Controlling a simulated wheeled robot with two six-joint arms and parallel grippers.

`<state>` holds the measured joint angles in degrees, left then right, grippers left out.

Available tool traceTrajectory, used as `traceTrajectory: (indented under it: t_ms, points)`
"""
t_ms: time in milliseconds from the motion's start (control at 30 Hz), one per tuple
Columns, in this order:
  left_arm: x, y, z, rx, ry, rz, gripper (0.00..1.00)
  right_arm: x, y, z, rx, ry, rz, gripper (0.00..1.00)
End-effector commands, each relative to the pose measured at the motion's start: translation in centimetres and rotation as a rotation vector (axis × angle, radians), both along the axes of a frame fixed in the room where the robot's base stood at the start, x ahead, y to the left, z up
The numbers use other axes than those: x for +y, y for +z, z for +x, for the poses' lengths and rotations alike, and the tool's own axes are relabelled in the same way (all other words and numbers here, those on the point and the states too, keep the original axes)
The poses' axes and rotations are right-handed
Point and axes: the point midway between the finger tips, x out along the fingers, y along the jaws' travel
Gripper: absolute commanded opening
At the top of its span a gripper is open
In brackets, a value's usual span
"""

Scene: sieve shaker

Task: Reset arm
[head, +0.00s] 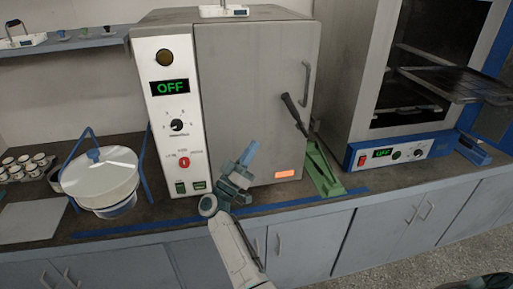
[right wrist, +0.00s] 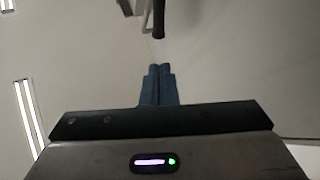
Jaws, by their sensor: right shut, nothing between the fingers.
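My right arm reaches up from the bottom middle of the head view. My right gripper (head: 248,152) is in front of the closed door of a grey cabinet machine (head: 255,80), over the counter's front edge. In the right wrist view its two blue fingers (right wrist: 157,72) are together with nothing between them. A dark handle bar shows above the fingertips in that view, apart from them. My left gripper is not in the head view.
The machine's display (head: 170,87) reads OFF. A green stand (head: 322,170) is right of it. An oven (head: 400,151) with an open chamber and a pulled-out rack (head: 463,84) stands at the right. A white-lidded pan (head: 98,172) and small cups (head: 25,166) are at the left.

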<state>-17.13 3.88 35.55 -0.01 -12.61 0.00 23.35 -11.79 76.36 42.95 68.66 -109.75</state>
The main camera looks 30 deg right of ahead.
Motion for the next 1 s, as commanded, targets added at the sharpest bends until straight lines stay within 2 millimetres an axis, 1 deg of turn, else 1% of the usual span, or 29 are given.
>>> traceTrajectory:
  t_ms: [200, 433, 533, 667, 767, 867, 967, 1000]
  points:
    - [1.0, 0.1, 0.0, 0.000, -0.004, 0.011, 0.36, 0.0, 0.0, 0.0, 0.001, -0.001, 0.000, 0.00]
    - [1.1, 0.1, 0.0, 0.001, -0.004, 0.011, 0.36, -0.1, 0.0, 0.0, 0.002, 0.007, -0.002, 0.00]
    - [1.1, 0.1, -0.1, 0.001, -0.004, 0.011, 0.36, -0.1, -0.3, 0.0, 0.006, 0.064, -0.019, 0.00]
    - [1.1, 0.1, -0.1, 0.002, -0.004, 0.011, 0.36, 0.3, -0.9, 0.1, 0.031, 0.258, -0.062, 0.00]
    - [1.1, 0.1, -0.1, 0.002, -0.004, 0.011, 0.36, 1.2, -2.0, 0.0, 0.081, 0.468, -0.082, 0.00]
    - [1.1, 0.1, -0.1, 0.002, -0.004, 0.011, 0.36, 2.4, -3.7, -0.6, 0.163, 0.672, -0.072, 0.00]
    - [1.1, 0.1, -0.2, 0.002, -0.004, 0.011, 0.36, 3.7, -5.8, -1.7, 0.271, 0.854, -0.030, 0.00]
    - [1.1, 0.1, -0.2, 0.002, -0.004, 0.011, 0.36, 4.2, -6.8, -2.3, 0.321, 0.919, -0.005, 0.00]
